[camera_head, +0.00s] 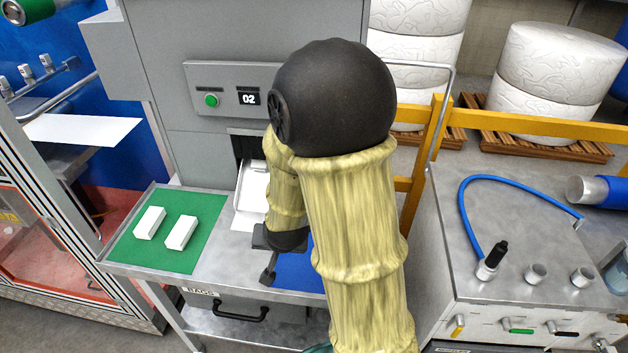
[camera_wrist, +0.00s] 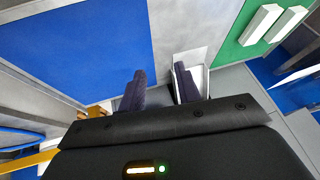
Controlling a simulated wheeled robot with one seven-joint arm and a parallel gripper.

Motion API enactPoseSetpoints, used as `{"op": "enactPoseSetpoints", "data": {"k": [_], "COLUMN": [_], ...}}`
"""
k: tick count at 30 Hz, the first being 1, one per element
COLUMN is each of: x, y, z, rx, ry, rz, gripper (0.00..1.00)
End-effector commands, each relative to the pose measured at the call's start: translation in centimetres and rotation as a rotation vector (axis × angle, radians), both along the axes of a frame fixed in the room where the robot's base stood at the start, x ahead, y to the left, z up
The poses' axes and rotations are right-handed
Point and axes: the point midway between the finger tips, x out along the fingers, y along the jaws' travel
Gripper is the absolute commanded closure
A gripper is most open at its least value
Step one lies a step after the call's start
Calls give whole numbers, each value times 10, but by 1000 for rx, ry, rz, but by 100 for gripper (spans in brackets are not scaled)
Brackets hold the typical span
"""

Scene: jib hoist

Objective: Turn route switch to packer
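I cannot make out a part marked as the route switch or the packer in either view. A grey machine (camera_head: 185,155) carries a panel with a green round button (camera_head: 211,100) and a display reading 02 (camera_head: 249,97). My gripper (camera_head: 268,274) points down over the steel table in front of it, partly hidden by my arm. In the wrist view my gripper (camera_wrist: 160,88) has its two dark fingers apart, with bare table showing between them. The right finger overlaps the edge of a white tray (camera_wrist: 203,75); I cannot tell whether they touch.
The steel table bears a green mat (camera_head: 205,217) with two white boxes (camera_head: 149,222) and a blue mat (camera_wrist: 95,45). The white tray (camera_head: 250,187) sits at the machine's opening. A cart (camera_head: 540,225) with a blue hose (camera_head: 463,205) stands right, before a yellow rail (camera_head: 540,125).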

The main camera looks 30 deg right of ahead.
Motion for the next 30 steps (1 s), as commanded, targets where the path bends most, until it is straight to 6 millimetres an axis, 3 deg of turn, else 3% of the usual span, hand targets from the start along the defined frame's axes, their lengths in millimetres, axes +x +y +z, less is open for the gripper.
{"op": "enactPoseSetpoints", "data": {"k": [6,13,21,30], "x": [37,56,51,31], "y": [-18,-48,-79,-85], "z": [-24,-39,-40,-25], "rx": [46,48,11,-14], "ry": [-192,-438,-767,-1073], "rz": [-286,-536,-702,-687], "gripper": [67,67,67,67]}}
